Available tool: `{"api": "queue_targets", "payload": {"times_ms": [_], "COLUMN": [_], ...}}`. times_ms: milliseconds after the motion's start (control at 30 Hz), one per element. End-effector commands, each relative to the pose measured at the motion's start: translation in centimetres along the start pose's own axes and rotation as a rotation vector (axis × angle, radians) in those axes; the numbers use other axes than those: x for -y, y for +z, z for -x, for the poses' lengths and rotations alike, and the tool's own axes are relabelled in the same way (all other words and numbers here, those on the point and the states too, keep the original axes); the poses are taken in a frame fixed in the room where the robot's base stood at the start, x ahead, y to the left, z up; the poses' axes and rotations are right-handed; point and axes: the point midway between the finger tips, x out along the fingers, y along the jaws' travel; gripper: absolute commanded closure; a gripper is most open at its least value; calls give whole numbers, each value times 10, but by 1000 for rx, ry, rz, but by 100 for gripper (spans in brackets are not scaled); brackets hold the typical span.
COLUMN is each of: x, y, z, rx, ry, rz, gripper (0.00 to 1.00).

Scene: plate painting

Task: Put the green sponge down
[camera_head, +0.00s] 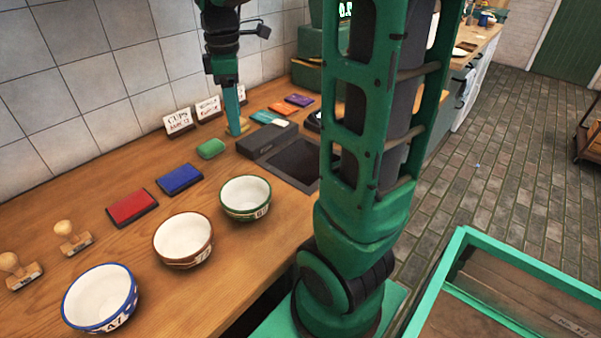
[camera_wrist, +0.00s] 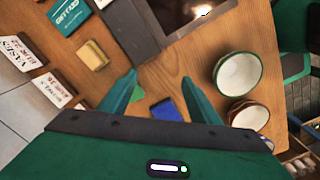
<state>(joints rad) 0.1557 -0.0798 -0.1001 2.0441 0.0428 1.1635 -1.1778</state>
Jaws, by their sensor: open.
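The green sponge (camera_head: 210,148) lies flat on the wooden counter, left of my gripper (camera_head: 234,130) in the head view. In the wrist view the green sponge (camera_wrist: 138,95) shows only in part, beside the left finger. My gripper (camera_wrist: 160,80) is open, pointing down, with nothing between its fingers. In the head view its fingers overlap, and a yellowish block shows partly behind them; the wrist view shows this yellow sponge (camera_wrist: 93,55) clear of the fingers.
Blue (camera_head: 179,179) and red (camera_head: 132,206) pads lie on the counter. Three bowls with green (camera_head: 245,197), brown (camera_head: 183,240) and blue (camera_head: 100,297) rims stand along the front. Two wooden stamps (camera_head: 72,237) are at left. Cards (camera_head: 179,121) stand by the wall. A dark box (camera_head: 267,140) is right of my gripper.

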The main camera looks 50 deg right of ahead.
Motion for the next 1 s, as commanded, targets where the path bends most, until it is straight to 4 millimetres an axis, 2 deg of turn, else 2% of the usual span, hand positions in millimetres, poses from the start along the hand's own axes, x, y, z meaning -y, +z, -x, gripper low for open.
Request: {"api": "queue_targets", "payload": {"times_ms": [33, 200, 400, 500, 600, 700, 1000], "x": [18, 73, 134, 155, 168, 170, 171], "y": [19, 72, 118, 130, 138, 145, 145], "z": [-3, -24, -54, -66, -74, -78, -78], "rx": [-2, -2, -4, -3, -3, -2, -1], "ry": [2, -2, -13, -19, -22, -24, -24], "rz": [-137, -622, -1115, -1284, -1389, -1436, -1441], "gripper": [43, 43, 43, 43, 43, 43, 43]}}
